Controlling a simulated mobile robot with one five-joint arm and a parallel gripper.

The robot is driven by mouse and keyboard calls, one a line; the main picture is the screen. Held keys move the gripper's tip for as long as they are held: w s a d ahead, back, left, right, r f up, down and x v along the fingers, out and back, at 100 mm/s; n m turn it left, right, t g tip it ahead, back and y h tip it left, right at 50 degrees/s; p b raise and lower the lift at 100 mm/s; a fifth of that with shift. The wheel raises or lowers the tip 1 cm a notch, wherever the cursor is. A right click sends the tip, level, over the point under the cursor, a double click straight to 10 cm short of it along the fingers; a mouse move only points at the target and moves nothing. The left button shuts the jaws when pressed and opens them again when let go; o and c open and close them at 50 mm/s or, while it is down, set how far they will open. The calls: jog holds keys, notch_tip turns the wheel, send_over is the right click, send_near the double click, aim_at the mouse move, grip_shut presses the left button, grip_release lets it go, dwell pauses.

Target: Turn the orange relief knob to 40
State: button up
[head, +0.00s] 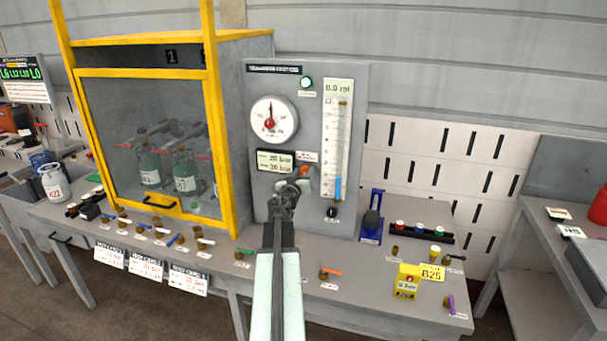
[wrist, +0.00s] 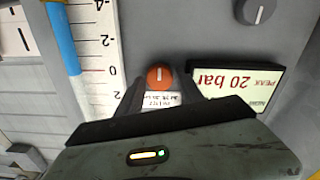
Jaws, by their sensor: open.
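The orange relief knob (wrist: 159,76) is round with a pale mark on its face, and sits on the grey panel. In the head view the knob (head: 304,171) shows only partly above my gripper (head: 293,186). In the wrist view my gripper (wrist: 160,88) is open, one finger on each side of the knob's lower edge; I cannot tell whether they touch it. A white label (wrist: 160,98) beside the knob is upside down, partly covered and too small to read surely. The display (wrist: 238,84) reads PEAK 20 bar; in the head view it shows two lines.
A round dial gauge (head: 274,120) and a scaled tube (head: 337,140) with blue liquid flank the knob. A grey knob (wrist: 259,11) is nearby. Left stands a yellow-framed cabinet (head: 226,120). Small coloured valves and a yellow block (head: 406,283) are on the bench.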

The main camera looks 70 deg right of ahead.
jog(key=a, duration=0.7)
jog(key=shift+s+a, duration=0.25)
jog(key=shift+a, duration=0.05)
